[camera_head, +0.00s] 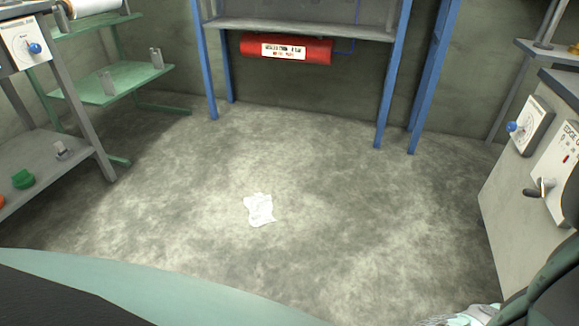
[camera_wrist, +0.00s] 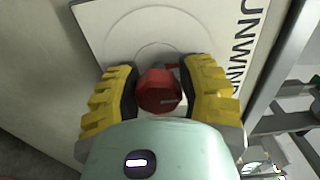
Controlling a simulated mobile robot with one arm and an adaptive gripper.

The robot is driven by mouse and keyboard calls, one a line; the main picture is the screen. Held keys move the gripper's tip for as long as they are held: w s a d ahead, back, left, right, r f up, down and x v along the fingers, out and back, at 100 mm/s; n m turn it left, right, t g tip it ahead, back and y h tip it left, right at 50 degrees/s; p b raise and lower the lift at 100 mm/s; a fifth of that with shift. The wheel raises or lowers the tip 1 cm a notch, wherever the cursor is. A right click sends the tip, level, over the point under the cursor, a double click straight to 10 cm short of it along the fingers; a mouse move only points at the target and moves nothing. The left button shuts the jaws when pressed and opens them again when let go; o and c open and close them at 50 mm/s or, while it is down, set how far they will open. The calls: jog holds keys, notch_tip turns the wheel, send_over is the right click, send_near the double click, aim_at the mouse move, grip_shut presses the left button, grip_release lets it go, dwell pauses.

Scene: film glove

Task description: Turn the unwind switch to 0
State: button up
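The unwind switch (camera_wrist: 158,92) is a red knob on a pale panel (camera_wrist: 112,18) in the wrist view. Part of the word "UNWIN" shows in dark letters along the panel's right side. A short red part shows just above the knob's right side. Any 0 mark cannot be made out. I cannot pick out this switch in the head view.
In the head view, a blue knob panel (camera_head: 24,42) is at the left and another (camera_head: 533,125) on the cabinet at the right. A red cylinder (camera_head: 287,49) hangs under the back shelf. A white crumpled piece (camera_head: 259,210) lies on the otherwise clear floor.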

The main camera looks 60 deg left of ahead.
jog(key=o, duration=0.5)
jog(key=shift+a, duration=0.2)
jog(key=v, duration=1.2)
jog(key=shift+d, duration=0.1)
